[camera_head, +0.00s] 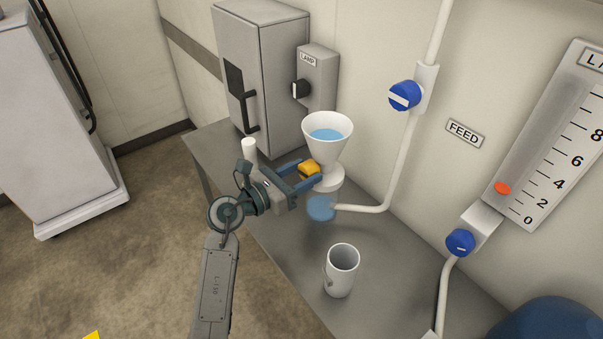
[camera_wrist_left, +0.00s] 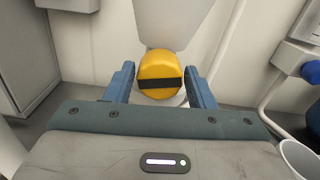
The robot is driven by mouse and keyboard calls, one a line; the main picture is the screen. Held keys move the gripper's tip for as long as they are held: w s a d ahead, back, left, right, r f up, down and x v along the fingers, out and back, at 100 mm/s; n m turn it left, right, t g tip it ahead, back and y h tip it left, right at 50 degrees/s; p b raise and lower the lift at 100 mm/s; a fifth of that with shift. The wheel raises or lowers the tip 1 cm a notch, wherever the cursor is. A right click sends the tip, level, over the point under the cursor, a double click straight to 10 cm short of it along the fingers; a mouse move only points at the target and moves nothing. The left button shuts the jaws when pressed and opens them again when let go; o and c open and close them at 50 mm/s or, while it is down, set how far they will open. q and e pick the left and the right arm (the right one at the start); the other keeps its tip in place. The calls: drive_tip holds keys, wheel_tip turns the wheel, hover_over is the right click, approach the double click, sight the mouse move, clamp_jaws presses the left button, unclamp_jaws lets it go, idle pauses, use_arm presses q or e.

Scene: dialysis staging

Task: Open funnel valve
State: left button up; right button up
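The white funnel (camera_head: 327,140) holds blue liquid and stands above the grey bench. Its yellow valve knob (camera_head: 309,168) is on the side facing my left gripper (camera_head: 302,173). In the left wrist view the knob (camera_wrist_left: 161,76) is round with a dark horizontal bar. The blue fingers of my left gripper (camera_wrist_left: 160,88) are open, one on each side of the knob, with small gaps seen beside it. A round blue patch (camera_head: 320,208) lies under the funnel at the end of a white pipe. My right gripper is not in view.
A white mug (camera_head: 341,270) stands on the grey bench (camera_head: 290,255) in front of the funnel. A grey cabinet (camera_head: 265,75) and a lamp switch box (camera_head: 318,75) stand behind. Blue pipe valves (camera_head: 404,96) and a level gauge (camera_head: 550,140) are on the right.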

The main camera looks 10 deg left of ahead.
use_arm(q)
drive_tip(key=c, duration=0.6)
drive_tip(key=shift+o, duration=0.2)
drive_tip(key=shift+r+n+p, duration=0.15)
drive_tip(key=shift+n+p, duration=0.15)
drive_tip(key=shift+p, duration=0.2)
drive_tip(key=n+p, duration=0.2)
drive_tip(key=p, duration=0.1)
drive_tip(key=shift+r, duration=0.1)
drive_tip(key=shift+f+n+p, duration=0.25)
drive_tip(key=shift+n+p, duration=0.4)
drive_tip(key=shift+n, duration=0.25)
drive_tip(key=o, duration=1)
